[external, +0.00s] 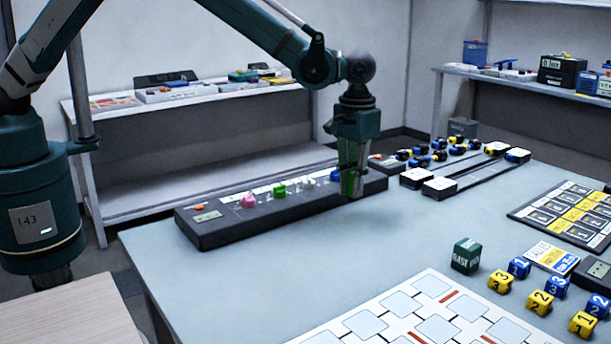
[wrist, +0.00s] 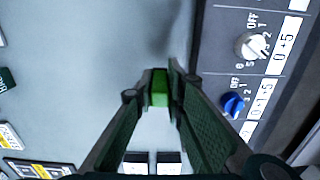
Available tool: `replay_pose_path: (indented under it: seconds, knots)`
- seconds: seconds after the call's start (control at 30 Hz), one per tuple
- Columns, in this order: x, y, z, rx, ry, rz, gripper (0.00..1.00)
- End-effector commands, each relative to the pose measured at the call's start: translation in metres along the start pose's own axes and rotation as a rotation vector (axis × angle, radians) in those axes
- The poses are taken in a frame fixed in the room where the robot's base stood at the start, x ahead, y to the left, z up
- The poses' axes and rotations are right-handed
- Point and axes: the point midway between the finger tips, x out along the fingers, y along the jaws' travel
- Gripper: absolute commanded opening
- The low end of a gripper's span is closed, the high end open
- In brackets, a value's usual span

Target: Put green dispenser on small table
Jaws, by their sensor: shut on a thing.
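My gripper (external: 354,190) points straight down over the grey-blue work table, just in front of the right part of the dark control panel. It is shut on a small green block-like thing, which I take for the green dispenser (wrist: 159,88). In the wrist view the dispenser sits between the two fingertips. In the external view the fingers hide much of it, and I cannot tell whether it touches the table. A light wooden top (external: 65,312), perhaps the small table, stands at the bottom left.
The control panel (external: 225,228) has pink, green, white and blue knobs close to my gripper. A dark green cube (external: 466,255), several numbered cubes and a white board (external: 425,285) lie towards the front right. The work table's left front is clear.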

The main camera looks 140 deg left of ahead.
Motion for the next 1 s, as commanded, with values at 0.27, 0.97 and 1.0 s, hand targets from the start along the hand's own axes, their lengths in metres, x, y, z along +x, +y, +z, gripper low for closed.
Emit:
replay_pose_path:
  seconds: [0.27, 0.97, 1.0]
  knots:
    - [0.001, 0.0, 0.0, 0.0, 0.0, 0.0, 0.01]
    - [0.039, 0.0, 0.0, 0.0, 0.0, 0.0, 0.01]
    - [0.039, 0.0, 0.0, 0.0, 0.0, 0.0, 0.01]
